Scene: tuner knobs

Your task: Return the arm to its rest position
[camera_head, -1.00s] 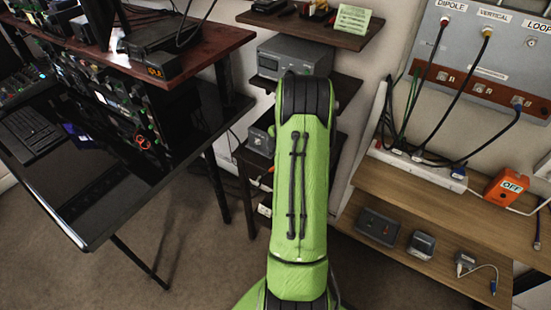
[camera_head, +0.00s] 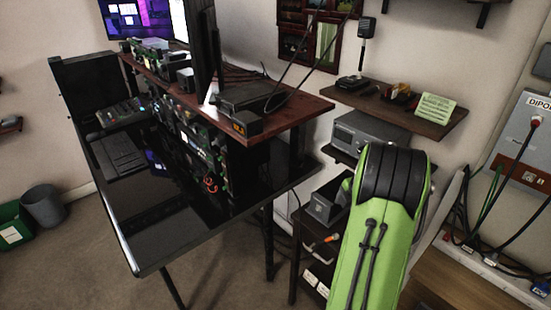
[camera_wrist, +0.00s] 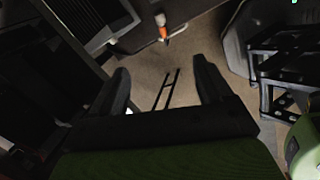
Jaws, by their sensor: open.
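My green arm (camera_head: 374,240) rises at the lower right of the head view, in front of the corner shelf unit. My gripper is hidden in the head view. In the wrist view my gripper (camera_wrist: 165,90) has its two dark fingers spread apart, with nothing between them but carpet and two thin dark bars beyond. The rack of radio units with knobs (camera_head: 200,140) stands on the black desk (camera_head: 170,235), left of my arm.
A wooden shelf (camera_head: 405,110) with a green note is behind my arm. The antenna panel (camera_head: 530,150) and its cables are at the far right. Green and grey bins (camera_head: 43,207) stand on the floor at left. Open carpet (camera_head: 85,265) lies before the desk.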

